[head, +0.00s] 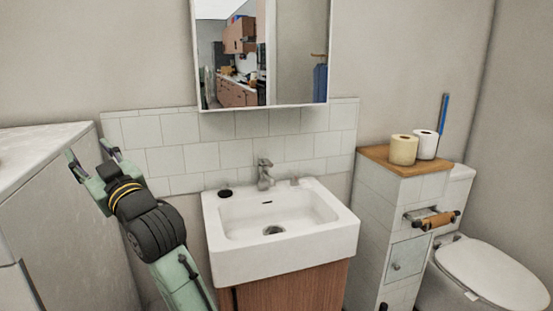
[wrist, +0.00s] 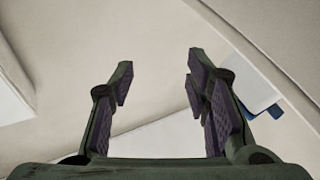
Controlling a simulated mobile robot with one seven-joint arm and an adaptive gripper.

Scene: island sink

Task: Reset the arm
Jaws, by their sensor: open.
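My gripper (head: 89,161) is at the left in the head view, raised beside the white cabinet and left of the sink. Its two fingers are spread apart with nothing between them. My arm (head: 150,225) reaches up from the bottom of the picture, tilted to the left. In the wrist view my open gripper (wrist: 158,80) shows both dark finger pads apart, with pale wall-like surfaces behind. I cannot tell whether the gripper touches the cabinet.
A white cabinet (head: 60,190) stands close at the left. A white sink (head: 285,262) with a tap (head: 264,174) is in the middle, below a mirror (head: 290,105). A tiled stand (head: 385,225) with toilet rolls (head: 403,150) and a toilet (head: 490,275) are at the right.

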